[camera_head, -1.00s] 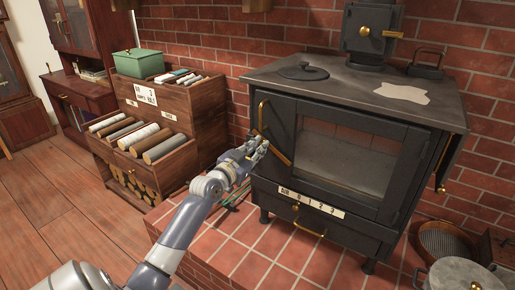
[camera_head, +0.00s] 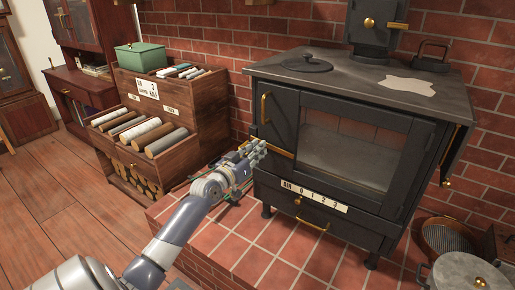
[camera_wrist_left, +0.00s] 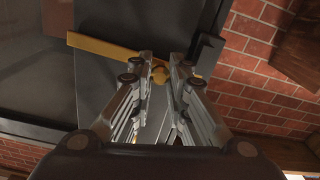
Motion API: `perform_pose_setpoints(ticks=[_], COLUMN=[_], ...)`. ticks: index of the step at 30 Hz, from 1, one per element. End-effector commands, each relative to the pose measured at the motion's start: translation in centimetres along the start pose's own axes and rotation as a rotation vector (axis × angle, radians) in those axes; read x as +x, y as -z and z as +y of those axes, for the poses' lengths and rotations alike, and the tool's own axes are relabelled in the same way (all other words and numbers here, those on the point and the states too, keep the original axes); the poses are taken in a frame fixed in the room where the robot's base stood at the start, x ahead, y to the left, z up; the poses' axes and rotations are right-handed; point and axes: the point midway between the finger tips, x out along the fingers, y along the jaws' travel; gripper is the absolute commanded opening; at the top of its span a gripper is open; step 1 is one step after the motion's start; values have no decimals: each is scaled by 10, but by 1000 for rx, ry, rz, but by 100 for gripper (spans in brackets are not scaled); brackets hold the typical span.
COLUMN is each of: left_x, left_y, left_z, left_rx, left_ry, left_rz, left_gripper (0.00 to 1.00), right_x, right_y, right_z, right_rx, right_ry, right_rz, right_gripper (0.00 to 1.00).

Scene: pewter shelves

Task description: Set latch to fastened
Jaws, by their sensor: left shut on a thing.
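The latch is a flat golden-brown bar (camera_head: 281,152) on the left side of the black stove's front. It lies nearly level, dipping slightly to the right, with its right end at the edge of the glass door (camera_head: 352,150). My left gripper (camera_head: 261,147) is at the bar's left end. In the left wrist view the bar (camera_wrist_left: 100,48) runs from the left into the gap between the fingertips (camera_wrist_left: 161,62), which are shut on its brass-coloured end. The fingers hide part of that end. My right gripper is not in view.
A vertical brass handle (camera_head: 265,107) stands just above my left gripper. A numbered label strip (camera_head: 315,197) and a lower brass handle (camera_head: 311,227) are below. A wooden log rack (camera_head: 200,100) stands left of the stove. A pot (camera_head: 465,275) sits at the lower right.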

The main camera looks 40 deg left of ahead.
Motion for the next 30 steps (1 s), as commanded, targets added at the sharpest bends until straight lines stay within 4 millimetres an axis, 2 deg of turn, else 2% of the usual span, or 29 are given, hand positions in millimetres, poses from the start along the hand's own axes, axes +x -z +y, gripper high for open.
perform_pose_setpoints(ticks=[9,22,23,25,30], left_x=[0,0,0,0,0], left_y=[-9,-10,-10,-10,-10], left_z=[-2,-2,-2,-2,-2], left_rx=[-95,-107,-107,-107,-105], left_ry=[0,1,1,1,0], left_rz=[1,0,0,0,0], left_gripper=[0,0,22,38,38], right_x=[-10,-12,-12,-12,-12], right_y=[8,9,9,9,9], right_z=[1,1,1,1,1], right_rx=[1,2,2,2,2], right_ry=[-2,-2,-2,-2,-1], right_rz=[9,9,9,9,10], right_gripper=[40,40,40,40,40])
